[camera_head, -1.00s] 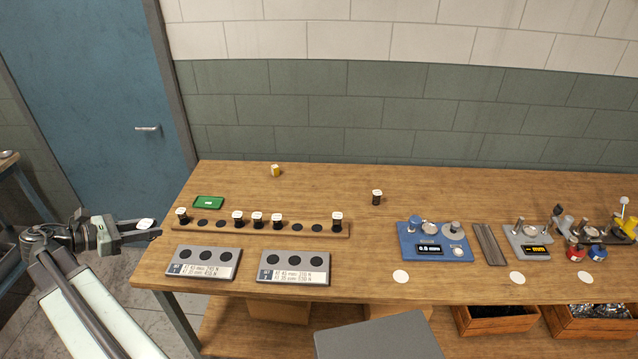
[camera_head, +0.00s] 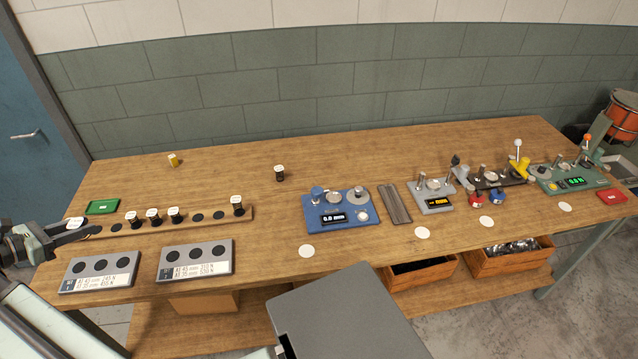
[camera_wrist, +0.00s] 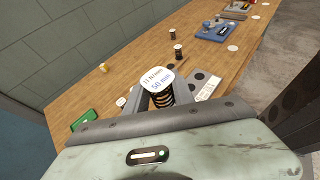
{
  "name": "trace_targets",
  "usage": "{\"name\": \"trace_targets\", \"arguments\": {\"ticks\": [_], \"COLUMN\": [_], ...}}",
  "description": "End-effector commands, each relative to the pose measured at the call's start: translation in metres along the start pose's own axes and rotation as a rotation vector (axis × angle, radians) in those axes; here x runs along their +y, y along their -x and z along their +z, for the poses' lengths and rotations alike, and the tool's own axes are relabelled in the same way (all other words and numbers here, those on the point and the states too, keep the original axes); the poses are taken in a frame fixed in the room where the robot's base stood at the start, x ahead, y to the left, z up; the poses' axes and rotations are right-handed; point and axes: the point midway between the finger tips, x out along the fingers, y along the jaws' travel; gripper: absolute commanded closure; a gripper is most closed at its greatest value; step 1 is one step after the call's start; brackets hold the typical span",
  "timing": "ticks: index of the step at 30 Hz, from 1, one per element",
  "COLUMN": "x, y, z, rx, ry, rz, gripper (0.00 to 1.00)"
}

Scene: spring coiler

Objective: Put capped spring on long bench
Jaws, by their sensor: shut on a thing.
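My gripper (camera_wrist: 158,98) is shut on a capped spring (camera_wrist: 157,79), a dark coil under a white cap whose label reads "50 mm". In the head view my gripper (camera_head: 82,232) is at the left edge, over the left end of the long bench (camera_head: 420,155). The held spring's white cap (camera_head: 75,223) shows there beside the jaws. Several other dark capped springs, such as one (camera_head: 237,205) at the right end, stand in a wooden rack (camera_head: 215,222). One capped spring (camera_head: 280,173) stands alone on the bench behind the rack.
Two grey three-hole trays (camera_head: 195,260) lie at the bench front. A green card (camera_head: 102,207) and a small yellow piece (camera_head: 173,160) lie behind. A blue gauge (camera_head: 340,211) and other instruments stand to the right. The back middle of the bench is clear.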

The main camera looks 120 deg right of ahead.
Motion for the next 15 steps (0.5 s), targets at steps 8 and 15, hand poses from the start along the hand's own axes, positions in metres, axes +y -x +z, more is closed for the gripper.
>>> {"name": "trace_targets", "arguments": {"ticks": [8, 15], "x": [0.136, 0.279], "y": [-0.066, -0.136], "z": [-0.061, -0.106], "rx": [0.024, 0.018], "ry": [0.12, 0.259], "rz": [0.277, 0.599], "gripper": [1.0, 1.0]}}
